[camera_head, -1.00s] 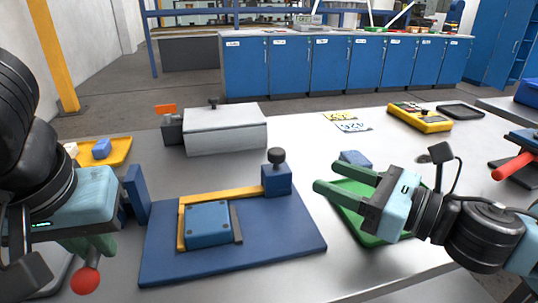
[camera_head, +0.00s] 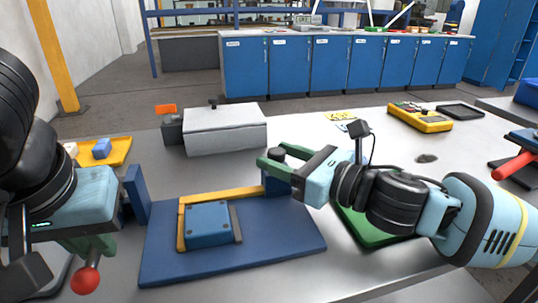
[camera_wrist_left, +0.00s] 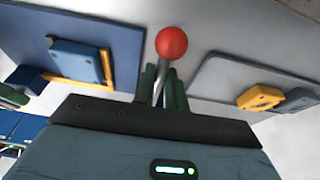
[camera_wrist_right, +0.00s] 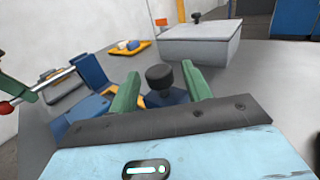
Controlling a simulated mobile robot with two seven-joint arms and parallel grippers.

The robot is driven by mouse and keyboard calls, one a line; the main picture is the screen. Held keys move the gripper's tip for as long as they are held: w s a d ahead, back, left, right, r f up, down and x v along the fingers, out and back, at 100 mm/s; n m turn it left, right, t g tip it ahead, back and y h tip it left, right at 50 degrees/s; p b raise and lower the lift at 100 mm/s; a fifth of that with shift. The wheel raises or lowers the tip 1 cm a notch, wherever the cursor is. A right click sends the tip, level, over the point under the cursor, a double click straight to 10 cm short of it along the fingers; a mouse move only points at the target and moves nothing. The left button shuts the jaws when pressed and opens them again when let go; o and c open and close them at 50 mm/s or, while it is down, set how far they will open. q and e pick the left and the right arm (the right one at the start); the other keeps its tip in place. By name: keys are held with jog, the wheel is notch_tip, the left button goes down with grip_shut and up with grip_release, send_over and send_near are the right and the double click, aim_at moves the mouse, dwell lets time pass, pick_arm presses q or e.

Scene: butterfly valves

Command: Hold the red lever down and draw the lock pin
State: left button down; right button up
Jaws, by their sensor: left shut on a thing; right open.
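The red lever shows as a red ball (camera_head: 85,281) at the front left; the left wrist view shows its ball (camera_wrist_left: 171,43) and metal rod. My left gripper (camera_head: 98,245) is shut on the lever's rod, just behind the ball. The lock pin has a black knob (camera_wrist_right: 160,76) on a blue post (camera_head: 272,184) at the back right of the blue base plate (camera_head: 285,235). My right gripper (camera_wrist_right: 160,85) is open, with its green fingers on either side of the knob. In the head view these fingers partly hide the knob and post.
A blue block (camera_head: 208,225) with a yellow bar (camera_head: 235,193) sits on the plate. A grey box (camera_head: 225,130) stands behind. A green tray (camera_head: 365,225) lies right, under my right arm. A yellow tray (camera_head: 118,152) is at the back left.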

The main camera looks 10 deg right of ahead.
jog(key=shift+w+a, duration=0.4)
jog(key=shift+w, duration=0.1)
jog(key=shift+c, duration=0.4)
grip_shut()
